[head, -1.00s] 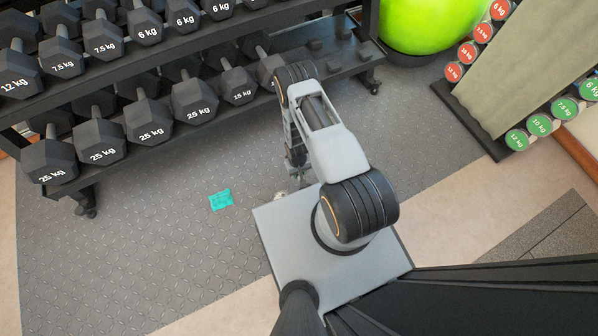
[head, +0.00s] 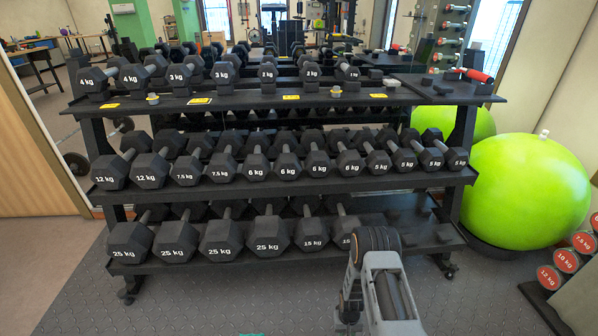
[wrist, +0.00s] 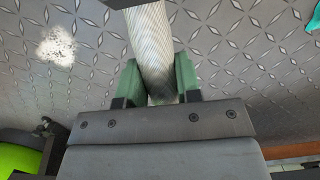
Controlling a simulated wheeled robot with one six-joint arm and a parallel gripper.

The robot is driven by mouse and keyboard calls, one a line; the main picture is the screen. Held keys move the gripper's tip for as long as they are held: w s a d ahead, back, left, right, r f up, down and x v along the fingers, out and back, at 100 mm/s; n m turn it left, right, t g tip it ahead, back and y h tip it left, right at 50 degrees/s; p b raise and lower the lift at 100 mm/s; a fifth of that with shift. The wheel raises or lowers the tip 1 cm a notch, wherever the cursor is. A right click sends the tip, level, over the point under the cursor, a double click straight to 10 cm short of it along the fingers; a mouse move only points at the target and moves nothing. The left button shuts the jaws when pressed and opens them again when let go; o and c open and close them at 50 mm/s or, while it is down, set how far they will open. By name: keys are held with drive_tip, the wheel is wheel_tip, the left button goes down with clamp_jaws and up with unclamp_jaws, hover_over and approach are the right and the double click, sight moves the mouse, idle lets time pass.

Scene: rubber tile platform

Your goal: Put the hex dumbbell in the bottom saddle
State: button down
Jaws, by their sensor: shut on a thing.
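The hex dumbbell shows in the wrist view as a ridged silver handle (wrist: 151,42), with part of a dark head at the top edge. My gripper (wrist: 158,78) is shut on this handle, its green pads on either side. The rest of the dumbbell is out of frame. In the head view my arm is in front of the rack's right part, and my gripper is not visible. The bottom shelf (head: 300,251) holds 25 kg and 15 kg dumbbells. Dark empty saddles (head: 444,237) show at its right end, partly behind my arm.
The middle shelf (head: 290,188) and top shelf (head: 225,100) carry rows of dumbbells. A green ball (head: 530,188) stands right of the rack, and red-ended dumbbells (head: 567,260) are at the far right. Patterned floor (head: 200,300) is clear before the rack. A white patch (wrist: 57,46) lies on it.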

drive_tip(key=w+r, duration=0.4)
drive_tip(key=r, duration=0.4)
drive_tip(key=w+r, duration=0.3)
drive_tip(key=r, duration=0.5)
wheel_tip(320, 180, up, 40)
drive_tip(key=s+a+p, duration=0.1)
drive_tip(key=s+p, duration=0.1)
drive_tip(key=p, duration=2.9)
drive_tip(key=shift+s+f, duration=0.1)
